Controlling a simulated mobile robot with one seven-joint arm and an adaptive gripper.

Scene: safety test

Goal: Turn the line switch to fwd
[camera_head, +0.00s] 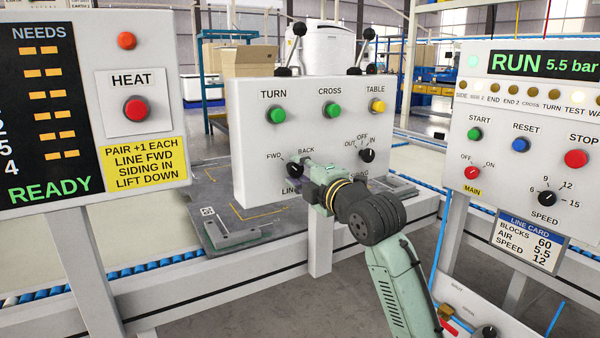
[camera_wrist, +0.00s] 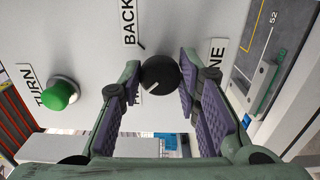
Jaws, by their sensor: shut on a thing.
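The line switch is a black round knob (camera_head: 294,169) low on the left of the middle white panel, between the FWD label (camera_head: 273,156) and the BACK label (camera_head: 306,151). In the wrist view the knob (camera_wrist: 161,74) sits between the purple-padded fingertips of my gripper (camera_wrist: 160,78), which is shut on it. Its white mark points to the lower left there, away from the BACK label (camera_wrist: 129,22). In the head view my gripper (camera_head: 308,172) reaches the panel from the right and partly covers the LINE label.
The same panel (camera_head: 250,125) carries a green TURN button (camera_head: 277,115), a green CROSS button (camera_head: 333,110), a yellow TABLE button (camera_head: 378,106) and another black knob (camera_head: 367,155) close above my wrist. Two black levers stand on its top. Other panels flank it.

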